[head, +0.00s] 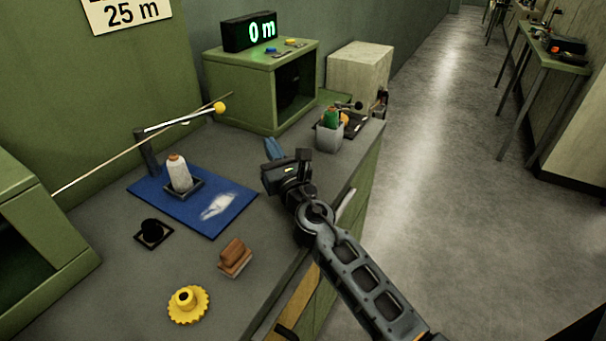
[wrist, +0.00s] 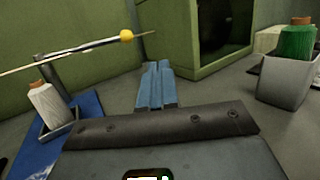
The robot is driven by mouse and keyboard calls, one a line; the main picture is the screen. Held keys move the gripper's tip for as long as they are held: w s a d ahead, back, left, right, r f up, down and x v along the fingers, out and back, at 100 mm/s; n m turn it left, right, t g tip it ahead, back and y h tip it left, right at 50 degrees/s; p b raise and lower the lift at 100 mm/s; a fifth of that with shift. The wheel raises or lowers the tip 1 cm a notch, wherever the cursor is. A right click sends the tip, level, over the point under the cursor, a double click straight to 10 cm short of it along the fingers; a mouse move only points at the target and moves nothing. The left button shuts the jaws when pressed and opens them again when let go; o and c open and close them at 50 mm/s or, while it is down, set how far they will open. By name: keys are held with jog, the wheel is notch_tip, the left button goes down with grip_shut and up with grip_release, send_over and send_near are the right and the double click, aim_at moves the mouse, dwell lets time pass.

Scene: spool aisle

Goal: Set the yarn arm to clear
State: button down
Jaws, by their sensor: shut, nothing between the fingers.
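The yarn arm (head: 178,123) is a slim metal lever on a dark post, ending in a yellow ball (head: 219,108). It reaches up and right over the blue mat (head: 175,205). In the wrist view the arm's yellow ball (wrist: 126,36) is above and left of my fingers. A thin pale rod or strand runs close along the arm; I cannot tell if they touch. A white yarn cone (head: 178,172) stands in a dark holder below the arm. My gripper (head: 272,148) is shut and empty, above the bench to the right of the mat, apart from the yellow ball.
A green cabinet (head: 255,90) with a display (head: 249,31) reading "0 m" stands behind. A grey cup (head: 329,136) with a green spool is right of my gripper. A yellow knob (head: 188,304), brown block (head: 235,257) and black knob (head: 152,231) sit nearer the front.

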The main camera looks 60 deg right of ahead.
jog(key=s, duration=0.2)
jog(key=s+a+f+b, duration=0.1)
jog(key=s, duration=0.2)
jog(key=s+b, duration=0.1)
jog(key=s, duration=0.1)
jog(key=shift+s+a+f, duration=0.2)
jog(key=shift+s+f, duration=0.2)
jog(key=shift+s+a, duration=0.1)
jog(key=shift+s, duration=0.5)
